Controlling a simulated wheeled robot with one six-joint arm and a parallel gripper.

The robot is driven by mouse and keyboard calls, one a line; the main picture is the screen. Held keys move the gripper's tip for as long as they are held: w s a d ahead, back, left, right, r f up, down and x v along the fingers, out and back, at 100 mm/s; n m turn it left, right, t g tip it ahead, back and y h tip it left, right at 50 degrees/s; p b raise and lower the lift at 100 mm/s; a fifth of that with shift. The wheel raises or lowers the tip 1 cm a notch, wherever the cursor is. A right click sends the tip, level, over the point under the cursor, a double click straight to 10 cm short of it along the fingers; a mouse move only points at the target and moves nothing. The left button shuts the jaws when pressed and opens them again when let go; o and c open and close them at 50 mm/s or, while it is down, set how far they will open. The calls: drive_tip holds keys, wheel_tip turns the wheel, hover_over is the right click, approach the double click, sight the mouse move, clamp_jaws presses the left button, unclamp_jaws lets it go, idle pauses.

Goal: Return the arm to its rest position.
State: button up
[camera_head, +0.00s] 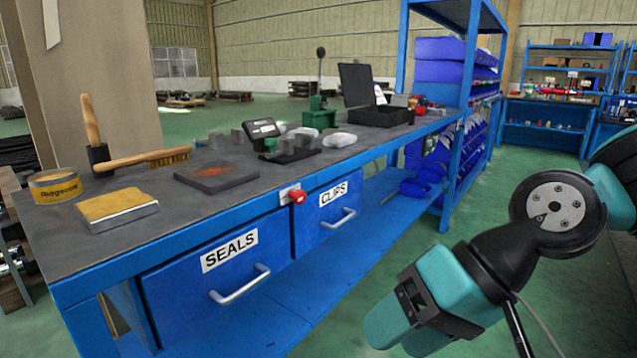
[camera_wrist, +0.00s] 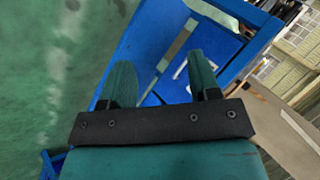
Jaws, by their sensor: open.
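My gripper (camera_head: 402,332) is teal and black and hangs in front of the blue workbench (camera_head: 120,262), at the lower right of the head view. Its fingers point down and to the left, clear of the bench. In the wrist view my gripper (camera_wrist: 160,72) shows two teal fingers spread apart with nothing between them. The tilted blue bench front lies beyond them. The rest of my arm runs up to the right edge of the head view.
The bench has closed drawers labelled SEALS (camera_head: 232,272) and CLIPS (camera_head: 335,205), with protruding handles. On top are a tin (camera_head: 55,186), a brush (camera_head: 150,159) and a black case (camera_head: 375,112). A blue shelf rack (camera_head: 455,110) stands behind.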

drive_tip(key=s+d+n+h, duration=0.4)
drive_tip(key=s+d, duration=0.2)
wheel_tip(320, 180, up, 25)
drive_tip(key=p, duration=2.5)
drive_tip(key=shift+g, duration=0.3)
drive_tip(key=shift+w, duration=0.1)
drive_tip(key=shift+c, duration=0.4)
